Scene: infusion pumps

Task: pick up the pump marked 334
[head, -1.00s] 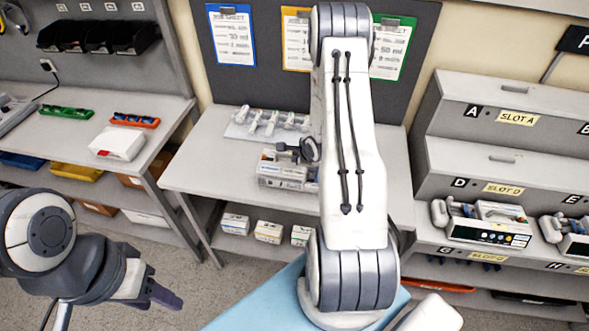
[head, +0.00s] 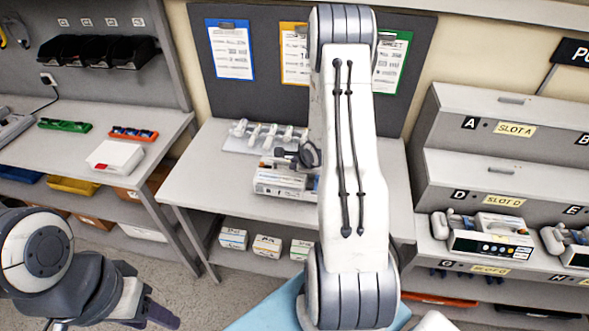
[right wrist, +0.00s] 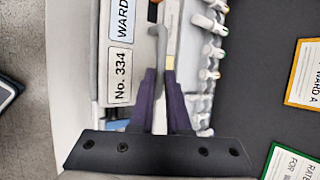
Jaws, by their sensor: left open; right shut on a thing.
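The pump marked 334 (head: 285,184) is a pale box on the middle table in the head view, partly hidden behind my right arm. In the right wrist view its label reads "No. 334" (right wrist: 121,78), with a "WARD" label beside it. My right gripper (right wrist: 160,88) has its purple fingers shut on a pale bar, the pump's handle, which runs between them. In the head view this gripper (head: 290,156) shows only in part, at the pump's top. My left gripper (head: 152,312) is open and empty at the lower left, away from the table.
A rack with several pale pieces (head: 262,137) lies behind the pump. Job sheets hang on the dark back board (head: 262,90). At the right, a shelf holds other pumps (head: 490,236). A white box (head: 115,158) lies on the left bench. The middle table's left part is clear.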

